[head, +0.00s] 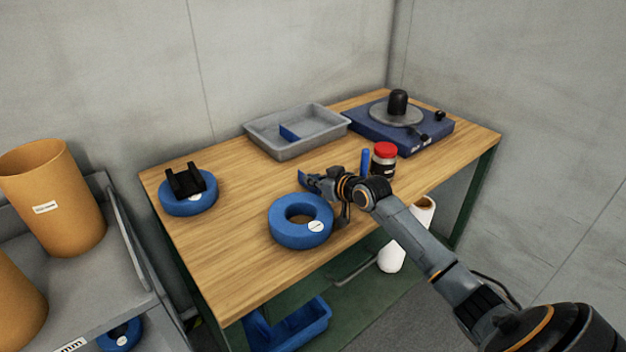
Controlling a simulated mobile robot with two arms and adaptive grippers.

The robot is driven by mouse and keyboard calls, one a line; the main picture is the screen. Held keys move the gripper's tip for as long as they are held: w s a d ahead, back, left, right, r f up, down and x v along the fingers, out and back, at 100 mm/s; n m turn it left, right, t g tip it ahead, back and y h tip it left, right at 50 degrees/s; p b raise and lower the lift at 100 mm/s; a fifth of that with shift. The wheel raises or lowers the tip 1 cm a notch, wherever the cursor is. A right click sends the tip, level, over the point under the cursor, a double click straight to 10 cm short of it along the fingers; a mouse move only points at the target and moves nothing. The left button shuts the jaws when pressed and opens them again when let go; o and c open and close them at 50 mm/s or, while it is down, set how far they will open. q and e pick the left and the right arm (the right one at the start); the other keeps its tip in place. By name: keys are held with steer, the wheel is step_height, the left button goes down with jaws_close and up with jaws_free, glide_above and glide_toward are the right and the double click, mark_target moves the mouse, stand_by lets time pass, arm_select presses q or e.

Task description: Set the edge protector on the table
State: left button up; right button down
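A thick blue ring (286,234) with a white round label, which looks like the edge protector, lies flat near the table's front edge. A second blue round piece (188,207) lies at the table's left end with a black forked block on it. My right gripper (312,182) is over the middle of the wooden table (238,262), just behind the front ring and apart from it in the picture. Something blue shows at its fingertips; I cannot tell whether it is a held thing or the fingers. My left gripper is not in view.
A grey tray (262,144) with a blue divider and a dark blue turntable unit (366,125) stand at the back. A red-lidded jar (384,150) is beside my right arm. A grey cart (92,285) with brown cylinders stands left. Bare wood lies between the two blue pieces.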

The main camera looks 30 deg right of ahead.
steer(key=shift+f, duration=0.15)
steer(key=c, duration=1.5)
jaws_free()
steer(key=v, duration=1.2)
